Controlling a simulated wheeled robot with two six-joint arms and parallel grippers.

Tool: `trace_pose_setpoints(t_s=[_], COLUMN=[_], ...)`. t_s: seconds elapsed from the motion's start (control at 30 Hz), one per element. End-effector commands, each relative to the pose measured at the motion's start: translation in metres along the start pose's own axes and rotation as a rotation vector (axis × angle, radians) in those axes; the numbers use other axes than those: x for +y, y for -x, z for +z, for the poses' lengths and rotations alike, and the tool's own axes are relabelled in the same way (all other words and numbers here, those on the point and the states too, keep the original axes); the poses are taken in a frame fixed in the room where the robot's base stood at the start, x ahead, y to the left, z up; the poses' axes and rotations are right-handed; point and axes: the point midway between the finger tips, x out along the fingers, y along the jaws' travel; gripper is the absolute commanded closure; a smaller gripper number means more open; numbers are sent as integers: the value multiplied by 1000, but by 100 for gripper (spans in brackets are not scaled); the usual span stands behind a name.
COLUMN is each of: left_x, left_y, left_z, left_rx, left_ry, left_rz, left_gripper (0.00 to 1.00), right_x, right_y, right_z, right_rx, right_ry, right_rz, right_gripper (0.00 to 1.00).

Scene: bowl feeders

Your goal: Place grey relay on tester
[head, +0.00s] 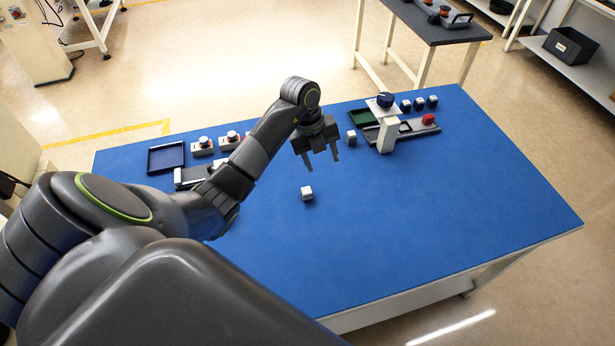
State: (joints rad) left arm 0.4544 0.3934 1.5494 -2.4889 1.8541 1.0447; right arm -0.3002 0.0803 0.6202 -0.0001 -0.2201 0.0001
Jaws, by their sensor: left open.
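A small light-grey block (307,193), which looks like a grey relay, sits alone on the blue table top. A second small grey block (352,137) stands farther back, left of a fixture with a light-grey upright and a dark round knob (386,101). This fixture may be the tester; I cannot tell for sure. My left gripper (323,160) is open and empty, fingers pointing down, above the table between the two grey blocks and apart from both. My right gripper is not in view.
A dark blue tray (166,158) and knobbed grey units (203,146) stand at back left, partly behind my arm. The table's (450,200) right side is clear.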

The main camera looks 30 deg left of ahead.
Motion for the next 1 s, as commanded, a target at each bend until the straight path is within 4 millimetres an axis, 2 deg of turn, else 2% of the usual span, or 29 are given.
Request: trace_pose_setpoints(t_s=[0.03, 0.2, 0.37, 0.57, 1.0], left_x=[4, 20, 26, 30, 42], left_y=[7, 18, 17, 1, -47], left_z=[4, 14, 17, 19, 25], left_rx=[-29, -99, -116, -116, -116], left_ry=[-2, 6, 12, 12, 12], left_rz=[56, 197, 236, 235, 233], left_gripper=[47, 47, 47, 47, 47], right_x=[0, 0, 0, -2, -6], right_y=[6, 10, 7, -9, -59], right_z=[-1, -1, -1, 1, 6], right_rx=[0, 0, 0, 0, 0], right_ry=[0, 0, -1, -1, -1], right_rz=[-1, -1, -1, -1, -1], right_gripper=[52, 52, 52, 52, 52])
